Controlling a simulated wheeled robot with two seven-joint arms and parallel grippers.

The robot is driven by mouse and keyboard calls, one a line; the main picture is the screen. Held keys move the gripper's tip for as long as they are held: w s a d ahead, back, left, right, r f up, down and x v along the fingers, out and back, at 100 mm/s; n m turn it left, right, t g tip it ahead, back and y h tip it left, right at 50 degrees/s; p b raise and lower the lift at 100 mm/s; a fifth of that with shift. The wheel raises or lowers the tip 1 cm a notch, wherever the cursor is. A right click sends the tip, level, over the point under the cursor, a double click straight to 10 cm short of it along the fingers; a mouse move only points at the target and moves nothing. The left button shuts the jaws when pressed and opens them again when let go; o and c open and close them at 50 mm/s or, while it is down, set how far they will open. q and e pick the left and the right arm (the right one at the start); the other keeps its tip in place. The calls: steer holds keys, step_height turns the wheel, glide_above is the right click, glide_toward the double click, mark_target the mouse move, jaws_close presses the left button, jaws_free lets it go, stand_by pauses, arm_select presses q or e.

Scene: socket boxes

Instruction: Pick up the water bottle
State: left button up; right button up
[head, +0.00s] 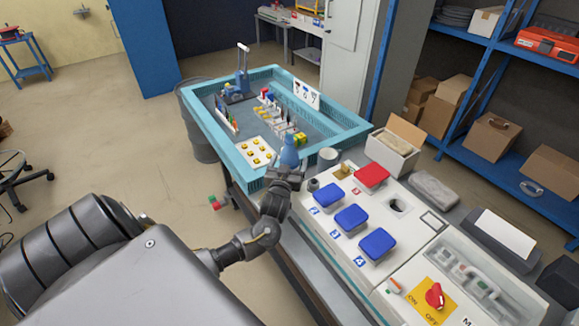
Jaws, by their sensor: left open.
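A blue water bottle (289,155) stands upright near the front corner of the light-blue tray, just past my left gripper. My left gripper (287,172) is open at the lower part of the bottle and partly hides it. I cannot tell whether the fingers touch the bottle. My right gripper does not show.
The light-blue tray (220,148) holds a board with yellow pieces (257,152) and several small parts. To the right is a white panel with blue socket covers (351,218), a red cover (371,177) and a grey cup (328,157). An open cardboard box (393,152) stands behind.

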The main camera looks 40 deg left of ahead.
arm_select(q)
steer(key=shift+w+a+f, duration=0.1)
steer(key=shift+w+a, duration=0.05)
steer(key=shift+w, duration=0.1)
steer(key=shift+s, duration=0.1)
steer(key=c, duration=1.3)
steer(key=shift+o, duration=0.2)
steer(key=shift+r, duration=0.25)
